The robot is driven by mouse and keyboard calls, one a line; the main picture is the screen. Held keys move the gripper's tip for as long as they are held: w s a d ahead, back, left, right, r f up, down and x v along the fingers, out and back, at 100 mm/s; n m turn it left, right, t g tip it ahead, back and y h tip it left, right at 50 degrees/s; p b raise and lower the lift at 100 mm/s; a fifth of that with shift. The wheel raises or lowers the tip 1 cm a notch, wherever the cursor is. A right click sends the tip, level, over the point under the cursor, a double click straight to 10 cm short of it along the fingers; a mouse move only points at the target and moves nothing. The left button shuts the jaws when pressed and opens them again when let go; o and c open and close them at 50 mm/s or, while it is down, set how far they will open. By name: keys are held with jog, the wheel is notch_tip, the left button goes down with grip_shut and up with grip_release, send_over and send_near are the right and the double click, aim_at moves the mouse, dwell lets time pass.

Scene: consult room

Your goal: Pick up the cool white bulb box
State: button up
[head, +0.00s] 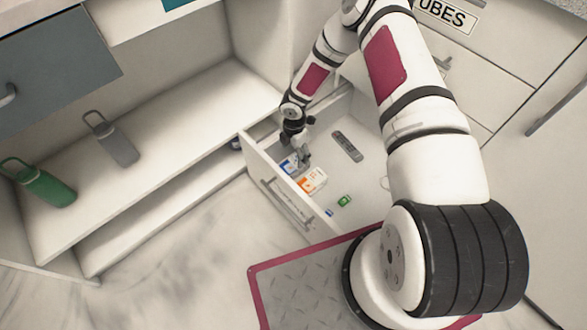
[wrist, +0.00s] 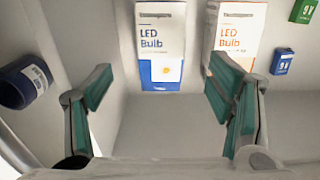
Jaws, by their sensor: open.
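A white and blue LED bulb box (wrist: 160,45) lies in the open drawer; I take it as the cool white one, though its small print is unreadable. In the head view the blue box (head: 288,165) is partly hidden by my gripper (head: 302,156). A similar white and orange LED bulb box (wrist: 234,32) lies just to its right, also seen in the head view (head: 314,180). In the wrist view my gripper (wrist: 160,75) is open and empty, its green-padded fingers spread to either side of the blue box's near end.
The drawer (head: 262,172) also holds a dark remote (head: 347,146), a small green box (head: 344,200) and a small blue box (wrist: 282,62). A dark blue cylinder (wrist: 25,82) lies at the left.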

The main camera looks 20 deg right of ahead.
aim_at(294, 163)
jog(key=shift+f+b, duration=1.65)
jog(key=shift+f, duration=2.25)
jog(key=shift+r, duration=0.1)
jog(key=shift+c, duration=0.6)
jog(key=c, duration=1.1)
